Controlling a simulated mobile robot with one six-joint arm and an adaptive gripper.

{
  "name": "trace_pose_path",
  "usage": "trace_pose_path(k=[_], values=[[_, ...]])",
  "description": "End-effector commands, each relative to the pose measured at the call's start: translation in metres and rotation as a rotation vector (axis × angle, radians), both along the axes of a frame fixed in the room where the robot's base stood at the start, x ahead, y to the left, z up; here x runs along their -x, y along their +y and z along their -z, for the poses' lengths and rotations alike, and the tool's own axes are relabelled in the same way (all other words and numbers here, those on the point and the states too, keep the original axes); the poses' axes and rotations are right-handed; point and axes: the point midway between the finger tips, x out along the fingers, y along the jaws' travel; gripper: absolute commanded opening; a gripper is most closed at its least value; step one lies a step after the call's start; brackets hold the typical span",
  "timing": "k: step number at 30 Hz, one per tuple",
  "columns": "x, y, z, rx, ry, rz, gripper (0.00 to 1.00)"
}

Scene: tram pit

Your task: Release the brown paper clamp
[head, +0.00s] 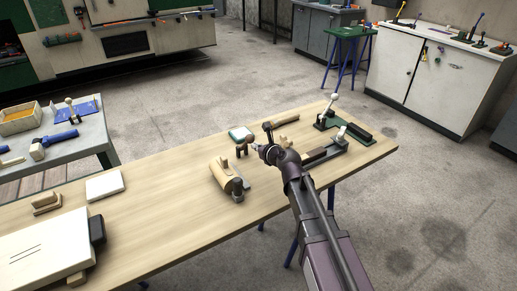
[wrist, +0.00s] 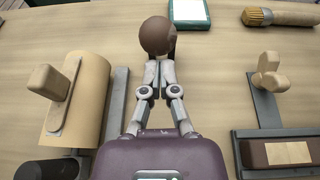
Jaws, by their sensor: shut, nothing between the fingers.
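My gripper (wrist: 154,64) is shut and empty, its fingertips together just in front of a dark brown rounded knob (wrist: 155,37). In the head view my gripper (head: 256,147) is beside a small upright brown piece (head: 243,147), which appears to be the brown clamp's handle. The knob's lower part is hidden behind my fingers, and I cannot tell whether they touch it. A tan paper roll (wrist: 82,98) with a pale wooden grip lies left of my gripper; it also shows in the head view (head: 222,173).
A green-edged pad (wrist: 188,10) and a brush (wrist: 282,15) lie beyond. A metal fixture with a pale wooden knob (wrist: 268,72) stands to the right. A green-based lever device (head: 335,124) is at the table's far right. Bare wood lies left of the roll.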

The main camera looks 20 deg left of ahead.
Motion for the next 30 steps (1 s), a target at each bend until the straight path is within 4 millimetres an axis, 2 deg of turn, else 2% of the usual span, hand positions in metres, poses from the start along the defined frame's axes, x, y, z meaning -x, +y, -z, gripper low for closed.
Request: trace_pose_path(k=[8,17,30], values=[[0.0,0.0,0.0,0.0,0.0,0.0,0.0],[-0.009,0.011,-0.012,-0.001,-0.001,0.0,0.0],[-0.011,0.013,-0.011,-0.004,-0.001,0.002,0.0]])
